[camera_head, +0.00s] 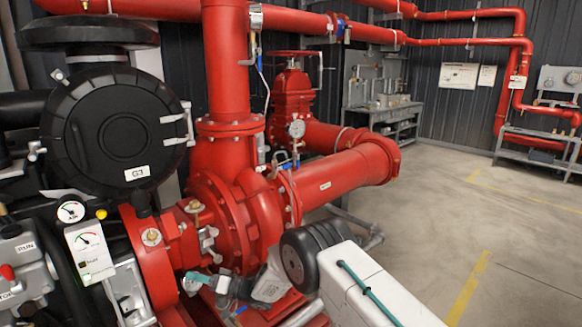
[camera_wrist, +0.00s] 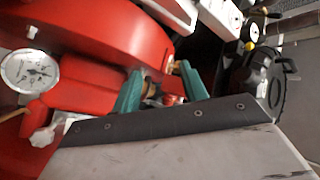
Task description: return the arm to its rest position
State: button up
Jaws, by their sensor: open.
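My gripper (camera_head: 207,287) is low at the front of the red pump (camera_head: 235,215) in the head view, with my white and black arm reaching in from the lower right. In the wrist view its two teal fingers (camera_wrist: 158,82) stand apart. A small brass and red fitting (camera_wrist: 160,94) shows in the gap between them, beyond the fingers. I cannot tell whether either finger touches it. No object is seen held.
A white gauge box (camera_head: 93,250) and a lever panel (camera_head: 22,265) stand close at left. Red pipework (camera_head: 335,178) rises behind my arm. A pressure gauge (camera_wrist: 28,70) is near in the wrist view. Open floor (camera_head: 430,215) lies to the right.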

jog(key=w+d+f+m+t+h, duration=0.2)
jog(key=w+d+t+h, duration=0.4)
jog(key=w+d+h, duration=0.35)
jog(key=s+d+r+m+g+h, duration=0.1)
jog(key=s+d+r+h, duration=0.25)
jog(key=d, duration=0.45)
jog(key=s+d+r+g+h, duration=0.1)
jog(key=s+d+r+h, duration=0.2)
jog(key=d+r, duration=0.35)
jog(key=s+d+r+m+g+h, duration=0.1)
jog(key=s+d+r+h, duration=0.15)
jog(key=d, duration=0.75)
jog(key=s+d+r+m+g, duration=0.1)
jog(key=s+d+r, duration=0.5)
jog(key=s, duration=0.8)
jog(key=s+d+r+m+g+h, duration=0.1)
jog(key=s+d+r, duration=0.6)
jog(key=s, duration=0.8)
jog(key=s+d+r+m+g, duration=0.1)
jog(key=s+d+r, duration=0.6)
jog(key=s, duration=0.7)
jog(key=shift+s+d+r+m+g+h, duration=0.3)
jog(key=shift+d+g+h, duration=0.1)
jog(key=shift+d, duration=0.25)
